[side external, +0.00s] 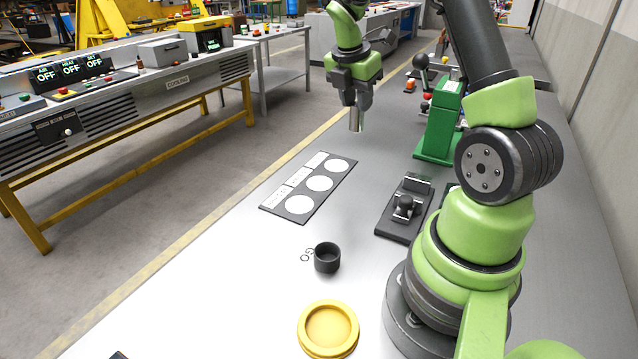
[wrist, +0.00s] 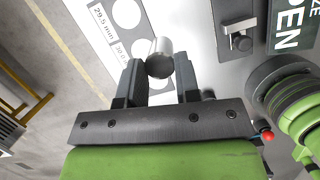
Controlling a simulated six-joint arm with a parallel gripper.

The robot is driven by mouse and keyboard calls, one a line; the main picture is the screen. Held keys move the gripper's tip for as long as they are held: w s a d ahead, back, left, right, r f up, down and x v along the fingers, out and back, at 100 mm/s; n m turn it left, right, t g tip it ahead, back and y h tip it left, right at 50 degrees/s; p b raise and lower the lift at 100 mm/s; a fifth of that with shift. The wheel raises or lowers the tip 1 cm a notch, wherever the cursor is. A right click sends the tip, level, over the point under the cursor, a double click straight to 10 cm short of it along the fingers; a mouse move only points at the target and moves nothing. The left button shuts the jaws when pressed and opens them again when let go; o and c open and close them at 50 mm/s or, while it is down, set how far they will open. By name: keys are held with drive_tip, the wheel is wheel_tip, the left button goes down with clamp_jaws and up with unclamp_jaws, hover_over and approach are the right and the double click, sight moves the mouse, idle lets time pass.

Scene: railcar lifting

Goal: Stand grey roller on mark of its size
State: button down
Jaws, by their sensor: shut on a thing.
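The grey roller (side external: 356,121) is a small shiny metal cylinder, hanging below my gripper (side external: 353,104) well above the bench in the side view. In the wrist view the roller (wrist: 160,58) sits between the two fingers of my gripper (wrist: 158,78), which is shut on it. The dark mark plate (side external: 326,190) lies flat on the bench, nearer the side camera than the roller, with three white round marks and white labels. In the wrist view the plate (wrist: 108,50) shows beyond and left of the roller; one label reads 29.5 mm. The roller partly hides the marks there.
A black cup (side external: 327,258) stands by the letters GO, with a yellow round dish (side external: 328,329) nearer the camera. A dark fixture (side external: 405,208) and a green stand (side external: 440,125) stand to the right. The bench around the plate is clear.

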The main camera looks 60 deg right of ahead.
drive_tip(key=w+a+f+n, duration=0.2)
drive_tip(key=w+a+f, duration=0.1)
drive_tip(key=w, duration=0.3)
hover_over(318, 184)
wheel_tip(318, 184, down, 6)
drive_tip(key=shift+t, duration=0.3)
drive_tip(key=shift+s+f, duration=0.1)
drive_tip(key=shift+f, duration=2.15)
drive_tip(key=shift+f, duration=0.15)
drive_tip(key=c, duration=0.8)
unclamp_jaws()
